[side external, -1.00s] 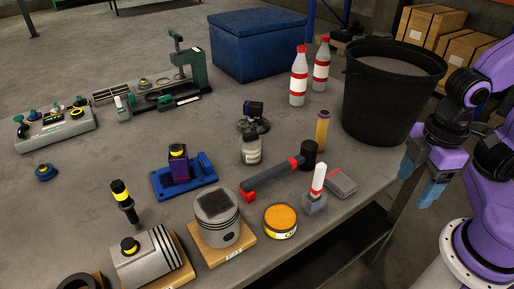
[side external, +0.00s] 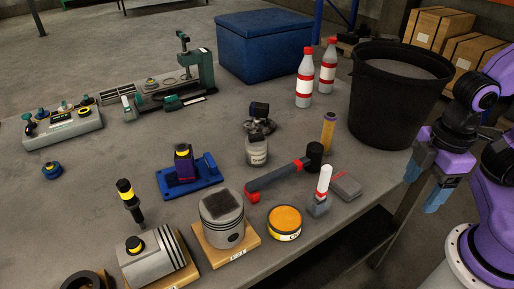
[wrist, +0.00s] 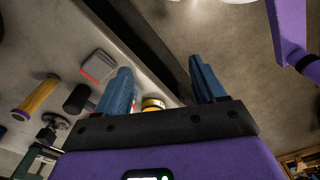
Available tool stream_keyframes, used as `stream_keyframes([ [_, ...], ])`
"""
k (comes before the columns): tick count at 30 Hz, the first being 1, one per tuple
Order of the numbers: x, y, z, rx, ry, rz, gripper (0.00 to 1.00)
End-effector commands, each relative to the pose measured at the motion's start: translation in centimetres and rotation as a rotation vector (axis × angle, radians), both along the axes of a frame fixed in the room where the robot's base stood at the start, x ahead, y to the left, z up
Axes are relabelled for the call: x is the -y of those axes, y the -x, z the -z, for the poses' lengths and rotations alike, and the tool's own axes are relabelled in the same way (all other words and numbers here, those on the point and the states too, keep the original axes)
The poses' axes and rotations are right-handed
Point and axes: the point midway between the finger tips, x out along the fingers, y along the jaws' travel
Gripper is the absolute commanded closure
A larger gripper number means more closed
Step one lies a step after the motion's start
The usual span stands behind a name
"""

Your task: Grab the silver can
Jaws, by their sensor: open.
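No plain can marked as silver stands out. The closest match is a small grey-silver container (side external: 257,153) with a pale label, upright mid-table, with a dark fitting right behind it; I cannot tell if they are joined. A grey ribbed cylinder (side external: 222,219) on a wooden block and a round tin with an orange lid (side external: 285,222) stand nearer the front. My gripper (side external: 426,181) is open and empty, off the table's right edge, apart from all of these. In the wrist view, my gripper (wrist: 160,72) has its two blue fingers spread, with the tin (wrist: 153,104) partly visible beyond them.
A black bucket (side external: 393,105) stands at the table's right side, close to my arm.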

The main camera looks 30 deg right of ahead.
Motion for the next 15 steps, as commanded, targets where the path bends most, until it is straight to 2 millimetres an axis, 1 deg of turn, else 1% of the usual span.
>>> stream_keyframes([
  [1,0.0,0.0,0.0,0.0,0.0,0.0,0.13],
  [2,0.0,0.0,0.0,0.0,0.0,0.0,0.03],
  [11,0.0,0.0,-0.1,0.0,0.0,0.0,0.03],
  [15,-0.1,-0.1,-1.2,0.002,-0.004,0.0,0.03],
])
